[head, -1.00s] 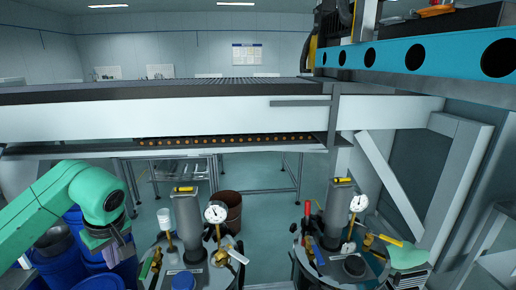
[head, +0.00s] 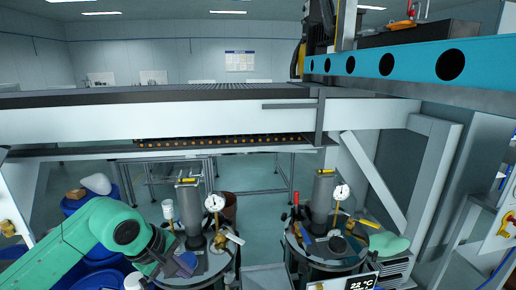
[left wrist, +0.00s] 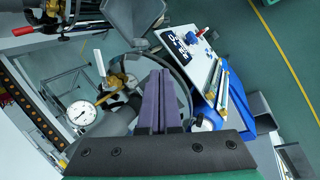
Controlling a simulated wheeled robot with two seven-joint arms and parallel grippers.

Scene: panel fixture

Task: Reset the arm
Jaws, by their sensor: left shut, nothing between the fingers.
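My left arm comes in from the lower left of the head view. Its gripper (head: 182,264) is in front of the left pressure tank (head: 212,274) and overlaps it in the picture; I cannot tell whether they touch. In the left wrist view, the two purple fingers (left wrist: 160,98) lie side by side, shut and empty. The right pressure tank (head: 318,264) stands apart from the gripper. My right gripper is not seen.
Blue barrels (head: 98,258) stand behind my left arm. A dial gauge (head: 215,203) rises from the left tank, also seen in the left wrist view (left wrist: 82,113). A white beam (head: 200,122) crosses behind. A temperature display (head: 362,283) is at the bottom right.

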